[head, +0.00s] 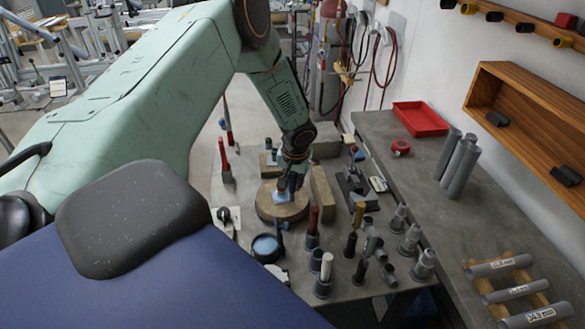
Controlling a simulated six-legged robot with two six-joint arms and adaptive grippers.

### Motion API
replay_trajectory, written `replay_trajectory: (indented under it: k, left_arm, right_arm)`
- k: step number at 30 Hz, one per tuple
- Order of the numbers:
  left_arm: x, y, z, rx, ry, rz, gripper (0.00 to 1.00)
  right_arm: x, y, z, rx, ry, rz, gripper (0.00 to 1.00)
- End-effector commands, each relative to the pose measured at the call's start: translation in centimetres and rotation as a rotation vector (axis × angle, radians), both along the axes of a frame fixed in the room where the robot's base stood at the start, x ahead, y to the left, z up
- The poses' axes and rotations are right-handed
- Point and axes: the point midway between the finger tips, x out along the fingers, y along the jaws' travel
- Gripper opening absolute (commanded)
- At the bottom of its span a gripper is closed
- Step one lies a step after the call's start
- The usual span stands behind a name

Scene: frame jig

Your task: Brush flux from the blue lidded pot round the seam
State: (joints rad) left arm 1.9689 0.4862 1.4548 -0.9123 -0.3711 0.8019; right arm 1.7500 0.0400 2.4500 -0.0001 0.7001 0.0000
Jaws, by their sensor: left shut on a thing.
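My left gripper (289,181) points down over a round wooden block (271,212) on the grey bench. It is shut on a small blue thing (283,194) low over the block; I cannot tell what this is or whether it touches the wood. A dark-rimmed round pot (266,247) with a blue round top stands nearer me, left of the middle of the bench. I cannot tell if that blue is a lid or the contents. No brush or seam can be made out clearly. My right gripper is not in view.
Several grey stands with upright tools (325,270) crowd the front of the bench. A wooden bar (323,193) lies right of the round block. A red tray (420,119) and grey tubes (460,165) are on the right bench, whose middle is largely clear.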

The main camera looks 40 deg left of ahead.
Motion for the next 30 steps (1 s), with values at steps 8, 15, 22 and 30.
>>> replay_trajectory:
  k: [8, 15, 22, 30]
  left_arm:
    - [0.1, 0.0, 2.1, -0.001, -0.003, 0.001, 0.0]
    - [0.1, 0.0, 4.2, 0.0, -0.002, 0.001, 0.0]
    - [0.1, 0.0, 6.1, 0.0, -0.003, 0.001, 0.0]
    - [0.0, 0.0, 7.0, -0.001, -0.001, 0.001, 0.0]
  right_arm:
    - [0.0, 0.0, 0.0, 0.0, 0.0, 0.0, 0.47]
    - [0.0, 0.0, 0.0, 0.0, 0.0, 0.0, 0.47]
    - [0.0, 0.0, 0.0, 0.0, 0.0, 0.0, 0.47]
    - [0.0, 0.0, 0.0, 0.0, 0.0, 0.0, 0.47]
